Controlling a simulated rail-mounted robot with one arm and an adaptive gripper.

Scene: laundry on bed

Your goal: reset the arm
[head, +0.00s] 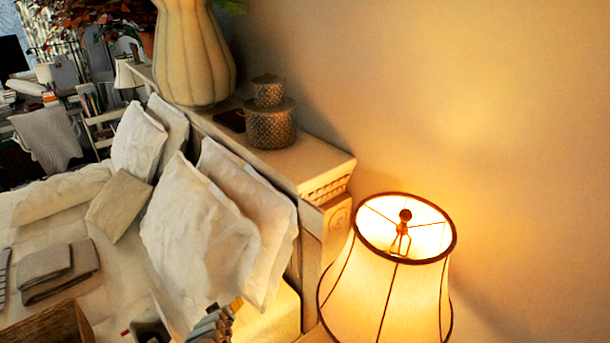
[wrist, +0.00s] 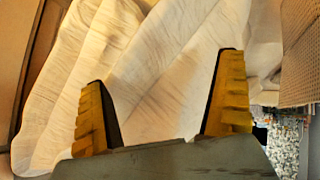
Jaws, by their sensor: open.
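My gripper (wrist: 165,105) shows in the wrist view with its two yellow and black fingers wide apart. It is open, and nothing is between the fingers. White cloth, seemingly the bedding or pillows (wrist: 170,60), fills the view beyond the fingers; I cannot tell how far away it is.
A lit lamp (head: 385,290) stands close at the lower right. Large white pillows (head: 195,235) lean against the headboard (head: 305,172), which holds a big vase (head: 195,55) and patterned round boxes (head: 270,125). Folded grey cloths (head: 60,272) and a wicker basket (head: 48,328) are on the bed.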

